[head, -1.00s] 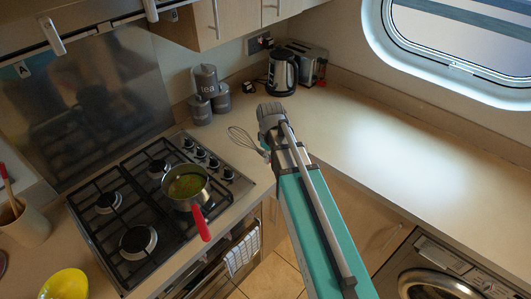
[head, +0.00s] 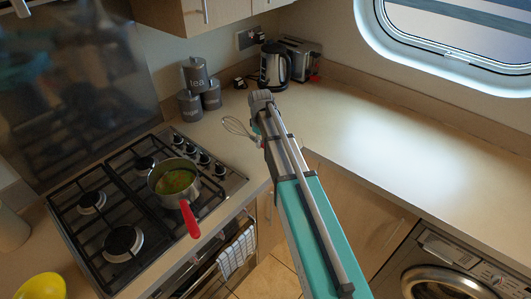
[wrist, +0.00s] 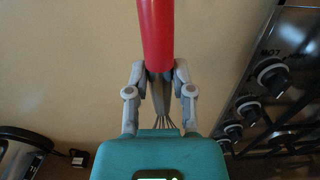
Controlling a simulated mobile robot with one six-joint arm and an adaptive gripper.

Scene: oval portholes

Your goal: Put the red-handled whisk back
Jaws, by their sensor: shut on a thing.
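The whisk's red handle (wrist: 155,35) shows in the wrist view, running from the top edge down to my gripper (wrist: 163,76). My gripper is shut on the whisk's grey neck just below the red handle. Some wires (wrist: 167,124) fan out below the neck, and the rest are hidden behind the gripper body. In the head view the whisk's wire loops (head: 236,127) show left of my arm, over the worktop just beyond the hob's right corner. My arm hides most of the gripper there.
A pot (head: 174,180) with a red handle stands on the gas hob (head: 92,228). Grey canisters (head: 193,90), a kettle (head: 275,68) and a toaster (head: 300,55) stand at the back. The right worktop (head: 400,150) is clear. A pale container (head: 12,228) is cut off at left.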

